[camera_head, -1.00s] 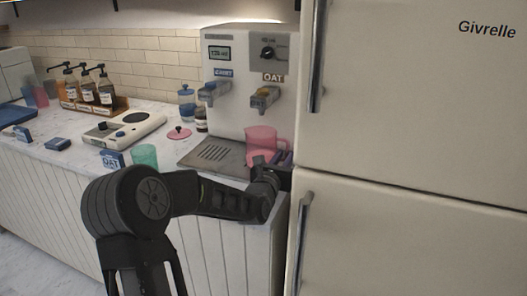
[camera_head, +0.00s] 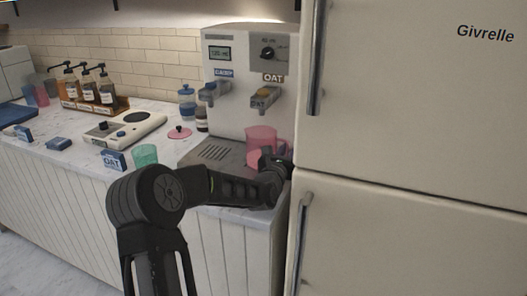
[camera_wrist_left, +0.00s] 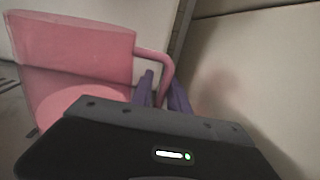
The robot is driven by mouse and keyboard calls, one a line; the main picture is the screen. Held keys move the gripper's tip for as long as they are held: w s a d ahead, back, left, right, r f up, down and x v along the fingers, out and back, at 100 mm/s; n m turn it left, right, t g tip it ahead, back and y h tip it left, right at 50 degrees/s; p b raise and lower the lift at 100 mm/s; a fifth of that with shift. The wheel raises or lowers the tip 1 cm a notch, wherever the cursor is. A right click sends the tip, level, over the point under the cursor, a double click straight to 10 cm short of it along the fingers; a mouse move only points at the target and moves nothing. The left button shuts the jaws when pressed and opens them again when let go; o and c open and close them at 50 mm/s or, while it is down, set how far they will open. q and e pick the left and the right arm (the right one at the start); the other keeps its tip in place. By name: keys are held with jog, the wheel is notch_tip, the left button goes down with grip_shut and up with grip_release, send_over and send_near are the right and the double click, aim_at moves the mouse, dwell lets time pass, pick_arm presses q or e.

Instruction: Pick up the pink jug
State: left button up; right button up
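The pink translucent jug (camera_head: 261,138) stands upright on the right part of the coffee machine's drip tray (camera_head: 213,153), next to the fridge. In the left wrist view the jug (camera_wrist_left: 75,62) fills the upper left, with its handle (camera_wrist_left: 151,54) toward the right. My left gripper (camera_head: 280,163) is at the jug's right side, close to the fridge. Its purple fingers (camera_wrist_left: 161,92) are apart, one on each side of the handle's lower part. A small gap shows beside the handle, and contact is not clear. The lower handle is partly hidden by my wrist. My right gripper is not in view.
The tall fridge (camera_head: 410,110) stands close on the right. The coffee machine (camera_head: 240,85) is behind the jug, its spouts above.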

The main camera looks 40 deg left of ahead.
pick_arm(q)
grip_shut()
dwell(1.4)
